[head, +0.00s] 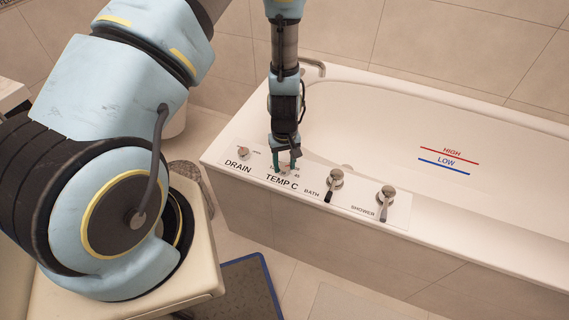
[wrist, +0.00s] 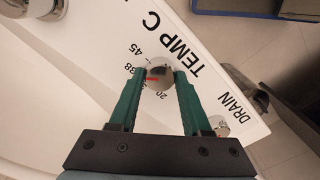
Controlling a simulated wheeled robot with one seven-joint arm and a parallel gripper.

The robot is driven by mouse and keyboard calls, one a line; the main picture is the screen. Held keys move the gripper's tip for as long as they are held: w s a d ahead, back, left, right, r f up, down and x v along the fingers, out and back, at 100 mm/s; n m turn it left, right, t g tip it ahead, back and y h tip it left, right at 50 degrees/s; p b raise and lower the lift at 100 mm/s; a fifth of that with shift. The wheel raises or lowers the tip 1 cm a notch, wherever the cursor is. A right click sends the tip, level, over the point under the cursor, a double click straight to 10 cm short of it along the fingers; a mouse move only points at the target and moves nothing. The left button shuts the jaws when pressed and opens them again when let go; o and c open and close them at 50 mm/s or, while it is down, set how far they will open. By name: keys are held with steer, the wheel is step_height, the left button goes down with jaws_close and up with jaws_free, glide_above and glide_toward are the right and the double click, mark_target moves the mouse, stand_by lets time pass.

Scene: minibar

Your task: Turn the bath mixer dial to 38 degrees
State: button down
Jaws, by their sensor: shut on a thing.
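The bath mixer dial (wrist: 160,73) is a small round metal knob beside the TEMP C label on the white control panel (head: 312,188). My gripper (wrist: 160,75) has one green finger on each side of the dial and is shut on it. In the head view my gripper (head: 286,162) points down at the panel. A red mark (wrist: 151,79) on the dial points left in the wrist view, a little below the 38 label (wrist: 129,70) and well above the 20 label (wrist: 161,95). A label between them is partly hidden by a finger.
The drain knob (head: 243,152) is left of the dial. The bath lever (head: 335,180) and shower lever (head: 387,195) stand to its right. The tub (head: 400,110) lies behind, with red HIGH and blue LOW lines on its wall. A blue-edged mat (head: 245,290) lies on the floor.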

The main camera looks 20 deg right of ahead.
mark_target(284, 167)
steer(key=shift+c, duration=1.8)
jaws_free()
step_height(284, 167, up, 11)
steer(key=shift+b, duration=0.45)
steer(key=shift+f, duration=0.1)
steer(key=w+a+r, duration=0.2)
steer(key=a+r, duration=0.4)
steer(key=w+a+r, duration=0.3)
steer(key=a+r, duration=0.2)
steer(key=r, duration=0.2)
steer(key=s+a+r, duration=0.2)
steer(key=a+r, duration=0.2)
steer(key=a, duration=0.3)
steer(key=s+a+r+t+p, duration=0.1)
steer(key=s+a+r, duration=0.1)
steer(key=a+r, duration=0.3)
steer(key=a, duration=0.2)
steer(key=shift+a+r+t+p, duration=0.3)
steer(key=shift+a, duration=0.05)
